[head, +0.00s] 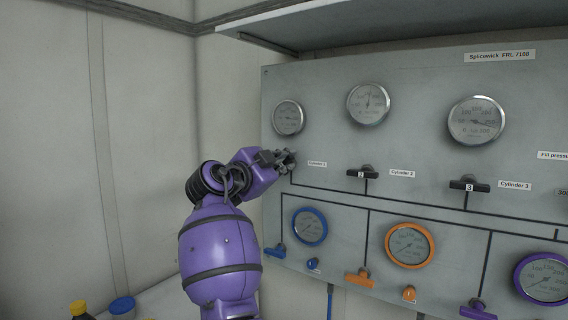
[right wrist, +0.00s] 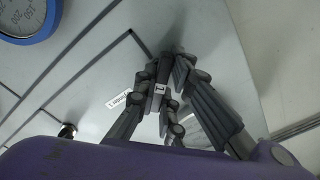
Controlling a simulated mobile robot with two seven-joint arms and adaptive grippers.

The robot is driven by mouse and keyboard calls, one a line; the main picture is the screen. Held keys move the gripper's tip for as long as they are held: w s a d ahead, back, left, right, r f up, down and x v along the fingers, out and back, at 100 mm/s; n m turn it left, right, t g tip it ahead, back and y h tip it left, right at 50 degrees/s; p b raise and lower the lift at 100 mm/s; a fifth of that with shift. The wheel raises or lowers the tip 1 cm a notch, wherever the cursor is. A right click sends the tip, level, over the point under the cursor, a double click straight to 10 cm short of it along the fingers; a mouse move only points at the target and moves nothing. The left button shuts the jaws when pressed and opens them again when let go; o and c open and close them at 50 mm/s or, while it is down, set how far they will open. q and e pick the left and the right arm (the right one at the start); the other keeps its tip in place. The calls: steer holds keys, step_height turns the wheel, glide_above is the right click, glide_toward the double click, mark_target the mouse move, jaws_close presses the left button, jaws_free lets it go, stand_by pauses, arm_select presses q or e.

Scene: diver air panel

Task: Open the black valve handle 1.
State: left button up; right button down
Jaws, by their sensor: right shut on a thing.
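The black valve handle 1 (right wrist: 160,90), with a white tag marked 1, shows between the fingers of my right gripper in the right wrist view. My right gripper (head: 287,159) is at the left side of the grey panel (head: 330,75), just left of the Cylinder 1 label (head: 317,163), and its fingers are shut on the handle. In the head view the gripper hides the handle, and how far it is turned cannot be told there. My left gripper is in neither view.
Black handle 2 (head: 363,172) and black handle 3 (head: 469,185) sit to the right on the panel. Gauges line the row above, and blue (head: 310,227), orange (head: 409,246) and purple (head: 541,279) gauges the row below. A shelf (head: 400,22) juts out above.

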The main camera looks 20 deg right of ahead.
steer(key=n+p, duration=0.2)
steer(key=n, duration=0.3)
steer(key=shift+r+n, duration=0.15)
steer(key=shift+n, duration=0.75)
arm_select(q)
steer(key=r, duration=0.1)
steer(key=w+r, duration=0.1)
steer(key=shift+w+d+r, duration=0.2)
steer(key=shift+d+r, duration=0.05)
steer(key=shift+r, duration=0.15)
arm_select(e)
steer(key=shift+n, duration=0.4)
steer(key=shift+f, duration=0.2)
steer(key=c, duration=1.8)
jaws_free()
steer(key=shift+c, duration=0.2)
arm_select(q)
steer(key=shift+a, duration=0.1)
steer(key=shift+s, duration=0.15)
arm_select(e)
steer(key=v, duration=1.2)
